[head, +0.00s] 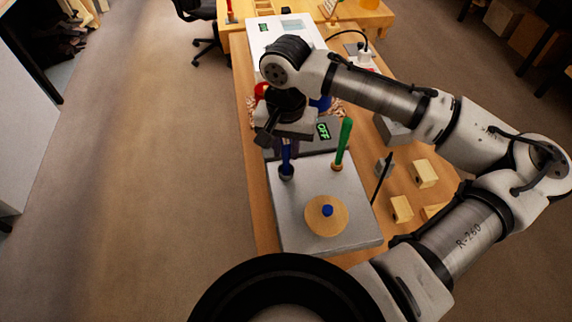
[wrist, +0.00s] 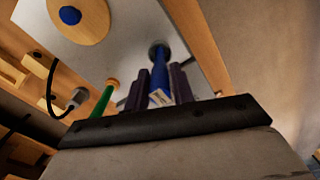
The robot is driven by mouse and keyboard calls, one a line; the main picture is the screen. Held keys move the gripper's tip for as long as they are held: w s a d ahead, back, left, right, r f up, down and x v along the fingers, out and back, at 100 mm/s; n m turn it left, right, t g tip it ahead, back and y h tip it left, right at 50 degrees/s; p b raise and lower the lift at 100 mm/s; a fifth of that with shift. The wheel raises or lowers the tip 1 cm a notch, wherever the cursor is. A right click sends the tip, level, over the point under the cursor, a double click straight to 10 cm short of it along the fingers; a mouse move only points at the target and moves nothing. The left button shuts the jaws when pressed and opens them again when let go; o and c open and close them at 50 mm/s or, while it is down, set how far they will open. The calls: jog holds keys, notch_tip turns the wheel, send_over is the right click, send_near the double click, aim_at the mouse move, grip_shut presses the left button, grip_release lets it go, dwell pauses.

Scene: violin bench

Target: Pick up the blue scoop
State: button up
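The blue scoop (head: 286,163) stands upright, handle up, at the left of the grey board (head: 290,232). Its dark round lower end is at or just above the board; I cannot tell if it touches. My gripper (head: 285,148) points down over it, with its fingers either side of the upper handle. In the wrist view the blue handle (wrist: 159,82) shows between the two dark fingers of my gripper (wrist: 161,86), with a pale marking on its end. The fingers are very close to the handle; whether they press on it is not clear.
A green-handled tool (head: 343,144) stands upright close by on the right. A round wooden disc (head: 326,216) with a blue knob lies on the board. A dark thin upright piece (head: 381,178) and several wooden blocks (head: 424,173) are to the right. A display (head: 322,130) reads OFF behind.

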grip_shut()
jog(key=shift+r, duration=0.1)
